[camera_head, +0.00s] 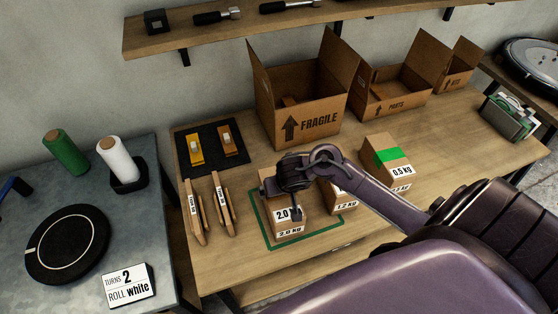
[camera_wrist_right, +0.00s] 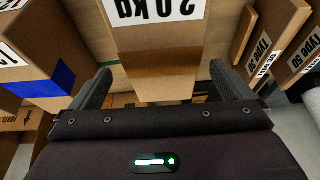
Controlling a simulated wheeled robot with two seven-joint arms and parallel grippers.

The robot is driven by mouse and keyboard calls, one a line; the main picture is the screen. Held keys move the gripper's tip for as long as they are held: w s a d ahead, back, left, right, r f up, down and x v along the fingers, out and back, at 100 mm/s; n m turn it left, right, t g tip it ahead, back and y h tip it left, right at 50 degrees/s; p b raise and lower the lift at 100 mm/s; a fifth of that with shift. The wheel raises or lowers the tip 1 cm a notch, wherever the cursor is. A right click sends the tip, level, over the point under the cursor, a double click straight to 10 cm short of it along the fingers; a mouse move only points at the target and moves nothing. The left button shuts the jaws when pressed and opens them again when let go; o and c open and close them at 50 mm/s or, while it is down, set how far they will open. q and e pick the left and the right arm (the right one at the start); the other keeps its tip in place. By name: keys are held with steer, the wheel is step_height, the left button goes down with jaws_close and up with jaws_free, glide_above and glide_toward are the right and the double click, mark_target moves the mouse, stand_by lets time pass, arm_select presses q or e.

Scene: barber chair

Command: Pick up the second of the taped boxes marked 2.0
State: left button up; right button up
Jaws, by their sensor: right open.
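A cardboard box marked 2.0 kg (camera_head: 288,224) stands inside a green outline (camera_head: 262,232) on the wooden bench. It fills the middle of the right wrist view (camera_wrist_right: 155,38), its label upside down, with a brownish band below the label. My right gripper (camera_head: 294,200) reaches in from the right over this box and hides part of its top. In the wrist view my right gripper (camera_wrist_right: 162,90) is open, one finger to each side of the box; I cannot tell whether they touch it. I see no other box marked 2.0. My left gripper is not in view.
A 1.2 kg box (camera_head: 342,201) stands close right, partly behind my arm. A green-taped 0.5 kg box (camera_head: 388,158) is farther right. TYPE-labelled boards (camera_head: 222,203) stand left. Open FRAGILE (camera_head: 318,122) and PARTS (camera_head: 396,104) cartons stand behind. A sign (camera_head: 128,286) lies on the left table.

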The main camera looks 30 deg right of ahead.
steer(key=b+x, duration=0.1)
steer(key=x, duration=0.3)
steer(key=shift+s+a+f, duration=0.1)
steer(key=shift+s, duration=0.05)
steer(key=shift+w+f, duration=0.2)
steer(key=shift+f, duration=0.1)
steer(key=c, duration=1.9)
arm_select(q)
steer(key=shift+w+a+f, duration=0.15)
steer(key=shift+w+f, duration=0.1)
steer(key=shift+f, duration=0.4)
arm_select(e)
steer(key=shift+w+r, duration=0.2)
